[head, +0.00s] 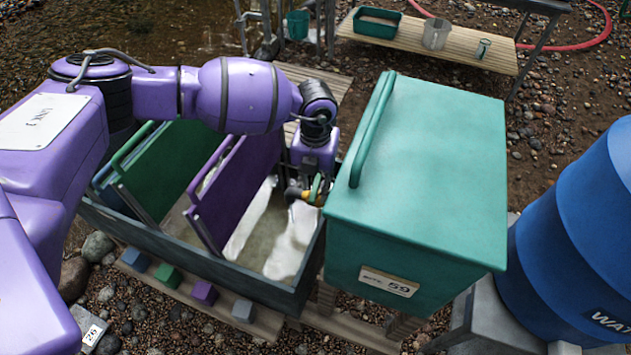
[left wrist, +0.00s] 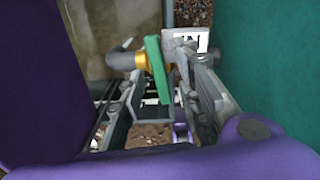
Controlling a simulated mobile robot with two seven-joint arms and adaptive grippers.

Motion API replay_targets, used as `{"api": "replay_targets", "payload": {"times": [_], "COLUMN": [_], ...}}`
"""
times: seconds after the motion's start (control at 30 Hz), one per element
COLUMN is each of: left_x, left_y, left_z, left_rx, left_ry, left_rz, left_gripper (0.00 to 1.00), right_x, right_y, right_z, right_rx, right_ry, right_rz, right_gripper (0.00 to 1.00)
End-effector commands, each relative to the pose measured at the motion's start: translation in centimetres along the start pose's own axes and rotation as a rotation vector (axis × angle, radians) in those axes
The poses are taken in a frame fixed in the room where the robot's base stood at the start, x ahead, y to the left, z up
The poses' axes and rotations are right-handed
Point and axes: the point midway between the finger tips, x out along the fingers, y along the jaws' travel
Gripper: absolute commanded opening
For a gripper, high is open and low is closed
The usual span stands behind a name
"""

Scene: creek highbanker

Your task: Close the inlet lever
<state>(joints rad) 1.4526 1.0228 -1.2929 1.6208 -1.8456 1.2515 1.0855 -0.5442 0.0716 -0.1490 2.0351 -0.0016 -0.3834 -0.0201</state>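The inlet lever (left wrist: 157,70) is a green handle on a brass valve with a grey pipe end. In the left wrist view it points roughly up and down the picture, across the pipe. In the head view only a small piece of the lever (head: 315,188) shows under my left gripper (head: 309,183), at the trough's right end beside the teal box. In the left wrist view the fingers of my left gripper (left wrist: 165,88) stand apart, with the lever between them. I cannot tell whether either finger touches it. My right gripper is not in view.
A teal box (head: 430,160) stands close on the right. A purple panel (head: 235,190) and a green panel (head: 170,165) stand in the trough (head: 210,270) to the left. A white tag marked "IN" (left wrist: 203,40) is beside the valve. A blue barrel (head: 575,240) is far right.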

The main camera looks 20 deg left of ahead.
Motion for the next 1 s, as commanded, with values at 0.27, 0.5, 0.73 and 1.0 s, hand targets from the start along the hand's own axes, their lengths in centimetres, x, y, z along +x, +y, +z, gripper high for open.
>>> {"api": "replay_targets", "payload": {"times": [0.27,0.5,0.73,1.0], "left_x": [0.39,0.37,0.35,0.26], "left_y": [0.07,0.06,0.06,0.02], "left_z": [0.0,-0.01,-0.02,-0.03], "left_rx": [0.0,0.0,0.007,0.188], "left_ry": [0.0,0.0,0.001,0.0], "left_rz": [0.001,0.001,0.001,0.0], "left_gripper": [0.31,0.05,0.0,0.0], "right_x": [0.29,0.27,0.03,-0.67], "right_y": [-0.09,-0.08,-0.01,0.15], "right_z": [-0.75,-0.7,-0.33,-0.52], "right_rx": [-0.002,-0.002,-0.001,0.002], "right_ry": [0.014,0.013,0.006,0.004], "right_rz": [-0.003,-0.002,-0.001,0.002], "right_gripper": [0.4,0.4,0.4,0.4]}}
